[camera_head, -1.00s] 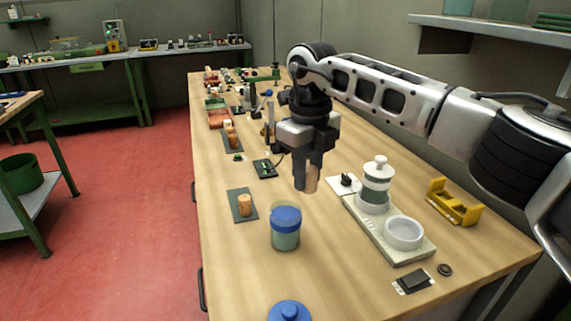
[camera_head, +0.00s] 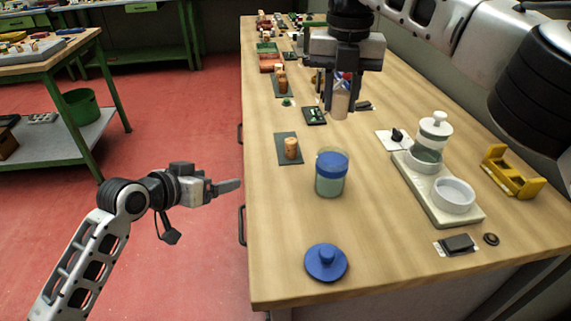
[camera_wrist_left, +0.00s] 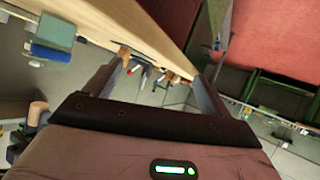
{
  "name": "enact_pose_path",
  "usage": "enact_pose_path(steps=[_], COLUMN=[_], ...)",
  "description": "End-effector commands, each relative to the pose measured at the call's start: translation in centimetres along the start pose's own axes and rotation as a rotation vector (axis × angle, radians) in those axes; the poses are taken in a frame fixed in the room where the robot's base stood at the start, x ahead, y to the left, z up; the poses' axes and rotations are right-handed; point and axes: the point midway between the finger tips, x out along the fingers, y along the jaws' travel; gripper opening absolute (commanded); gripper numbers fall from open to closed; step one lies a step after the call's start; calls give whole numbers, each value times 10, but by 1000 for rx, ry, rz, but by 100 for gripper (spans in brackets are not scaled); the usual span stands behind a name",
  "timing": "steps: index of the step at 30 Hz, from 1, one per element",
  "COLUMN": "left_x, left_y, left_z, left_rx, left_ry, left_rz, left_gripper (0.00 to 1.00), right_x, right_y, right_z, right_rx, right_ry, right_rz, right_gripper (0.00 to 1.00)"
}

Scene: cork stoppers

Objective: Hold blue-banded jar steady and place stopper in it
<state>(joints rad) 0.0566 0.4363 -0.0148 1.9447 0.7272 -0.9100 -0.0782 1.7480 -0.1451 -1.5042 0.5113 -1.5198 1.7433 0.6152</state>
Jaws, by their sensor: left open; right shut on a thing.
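The blue-banded jar (camera_head: 331,184) stands upright on the wooden table, a clear greenish jar with a blue band near its top. It also shows at the upper left of the left wrist view (camera_wrist_left: 54,34). My right gripper (camera_head: 341,100) is shut on a cork stopper (camera_head: 339,105), held in the air beyond the jar and apart from it. My left gripper (camera_head: 225,187) is open and empty, left of the table's edge and apart from the jar; its two fingers also show in the left wrist view (camera_wrist_left: 160,68).
Another cork (camera_head: 291,147) stands on a dark mat (camera_head: 282,136). A blue knobbed lid (camera_head: 326,263) lies near the front edge. A pale tray (camera_head: 432,199) with a white-lidded jar and a dish, and a yellow holder (camera_head: 512,175), stand right. Table around the jar is clear.

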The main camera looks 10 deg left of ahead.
Motion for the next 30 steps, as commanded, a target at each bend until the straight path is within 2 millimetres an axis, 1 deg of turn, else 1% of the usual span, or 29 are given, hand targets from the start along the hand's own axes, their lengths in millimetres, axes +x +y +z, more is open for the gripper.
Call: enact_pose_path(steps=[1, 2, 3, 5, 6, 9, 12, 15, 17, 20, 23, 30], left_x=[0, 1, 3, 8, 10, 14, 16, 17, 20, 30, 44, 87], left_y=[10, 21, 40, 70, 88, 124, 146, 158, 162, 167, 175, 194], left_z=[-33, -46, -58, -63, -63, -60, -57, -56, -55, -54, -54, -53], left_rx=[40, 68, 113, 184, 226, 310, 364, 389, 394, 394, 394, 392], left_ry=[25, 31, 35, 37, 39, 47, 55, 60, 61, 61, 61, 61], left_rz=[57, 99, 161, 242, 287, 369, 419, 444, 450, 452, 452, 450], left_gripper=[83, 83, 83, 83, 83, 83, 83, 83, 83, 83, 83, 83], right_x=[0, 0, 0, 0, 0, 0, 0, 0, 0, 0, 0, 0], right_y=[0, 0, 0, 0, 0, 0, 0, 0, 0, 0, 0, 0], right_z=[0, 0, 0, 0, 0, 0, 0, 0, 0, 0, 0, 0], right_rx=[0, -1, -1, -1, -1, -1, -1, -1, -1, -1, -1, -1], right_ry=[0, 0, 0, 0, 0, 0, 0, 0, 0, 0, 0, 0], right_rz=[0, 0, 0, 0, 0, 0, 0, 0, 0, 0, 0, 0], right_gripper=[6, 6, 6, 6, 6, 6, 6, 6, 6, 6, 6, 6])
